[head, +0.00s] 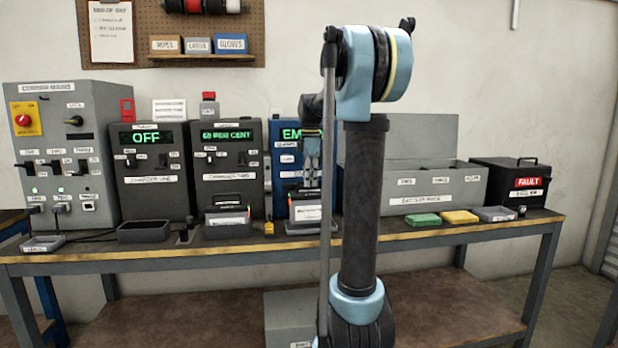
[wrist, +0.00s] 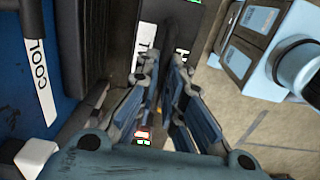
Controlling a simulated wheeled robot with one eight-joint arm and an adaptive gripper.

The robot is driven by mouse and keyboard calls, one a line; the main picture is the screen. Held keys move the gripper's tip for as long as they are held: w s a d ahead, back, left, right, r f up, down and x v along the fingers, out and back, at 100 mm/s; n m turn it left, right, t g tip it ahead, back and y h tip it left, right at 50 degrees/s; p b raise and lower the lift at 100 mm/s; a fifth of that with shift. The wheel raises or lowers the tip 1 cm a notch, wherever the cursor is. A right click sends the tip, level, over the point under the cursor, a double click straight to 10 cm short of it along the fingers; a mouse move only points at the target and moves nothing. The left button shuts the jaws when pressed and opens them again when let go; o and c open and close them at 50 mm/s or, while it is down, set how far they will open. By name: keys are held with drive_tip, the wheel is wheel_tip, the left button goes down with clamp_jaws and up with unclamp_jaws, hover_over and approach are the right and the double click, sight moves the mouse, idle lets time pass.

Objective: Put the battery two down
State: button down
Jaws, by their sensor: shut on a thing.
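In the head view, my gripper (head: 311,168) points down in front of the blue charger (head: 285,160), whose green display is partly hidden by my arm. It is shut on the top of a grey battery (head: 306,212) with a white label too small to read. This battery is upright at the cradle before the blue charger; I cannot tell whether it is fully seated. In the wrist view, my gripper's fingers (wrist: 163,72) are close together around a dark part. A second dark battery (head: 228,217) with a white label stands before the charger showing 60 per cent.
The charger reading OFF (head: 152,165) has an empty cradle (head: 158,230) in front. A small yellow item (head: 269,227) stands between the other cradles. At right are a grey battery rack (head: 432,195), green, yellow and grey pads, and a black FAULT box (head: 512,183).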

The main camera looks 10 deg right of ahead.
drive_tip(key=shift+f, duration=1.35)
drive_tip(key=c, duration=1.7)
unclamp_jaws()
wheel_tip(320, 180, up, 12)
drive_tip(key=s+f+m+t, duration=0.2)
drive_tip(key=s+f+m, duration=1.5)
drive_tip(key=s+f, duration=1.5)
drive_tip(key=s, duration=0.2)
drive_tip(key=shift+s+f+m, duration=0.4)
drive_tip(key=shift+a, duration=0.1)
